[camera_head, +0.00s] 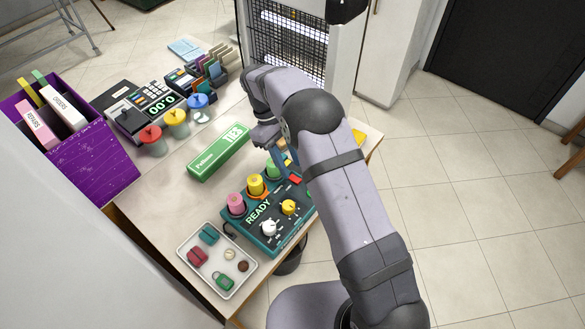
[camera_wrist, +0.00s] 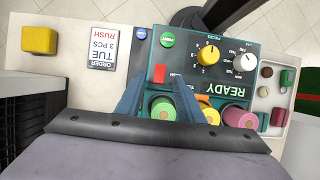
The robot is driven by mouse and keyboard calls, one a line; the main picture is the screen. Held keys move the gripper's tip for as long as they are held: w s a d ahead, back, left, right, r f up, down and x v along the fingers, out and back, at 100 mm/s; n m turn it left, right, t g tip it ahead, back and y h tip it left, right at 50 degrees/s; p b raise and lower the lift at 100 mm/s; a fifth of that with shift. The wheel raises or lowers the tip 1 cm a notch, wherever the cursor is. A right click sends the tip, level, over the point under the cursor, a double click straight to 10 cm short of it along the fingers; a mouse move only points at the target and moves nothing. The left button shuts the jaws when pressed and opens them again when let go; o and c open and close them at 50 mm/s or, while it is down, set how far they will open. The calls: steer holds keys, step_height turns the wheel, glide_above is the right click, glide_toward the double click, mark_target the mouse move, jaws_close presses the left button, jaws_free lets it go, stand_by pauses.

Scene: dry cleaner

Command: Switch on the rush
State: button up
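The teal control box (camera_wrist: 207,87) with a READY display stands on the counter. It also shows in the head view (camera_head: 262,239). On it is a small red switch-like part (camera_wrist: 158,73), also in the head view (camera_head: 295,180); its label and position cannot be read. A card (camera_wrist: 102,48) reading "ORDER TUE 3 PCS RUSH" lies beside the box in the wrist view. My gripper (camera_wrist: 157,84) is over the box. Its two blue fingers are apart, with the red part just ahead between the tips and a green peg (camera_wrist: 163,108) seen between them. Nothing is held.
Pink and yellow pegs stand close to my fingers. A yellow block (camera_wrist: 39,40) is at the far end. A small tray (camera_head: 185,262) and green carton (camera_head: 218,152) flank the box.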

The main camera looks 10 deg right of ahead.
mark_target(296, 179)
steer(key=shift+p+x, duration=0.35)
steer(key=shift+x, duration=1.3)
jaws_close()
steer(key=shift+s+d+t+y, duration=0.15)
steer(key=shift+t+y, duration=0.35)
steer(key=shift+s+d+t+y, duration=0.15)
steer(key=shift+t+y, duration=0.35)
steer(key=shift+r, duration=0.1)
jaws_free()
steer(key=shift+r+b, duration=0.1)
steer(key=shift+b, duration=0.2)
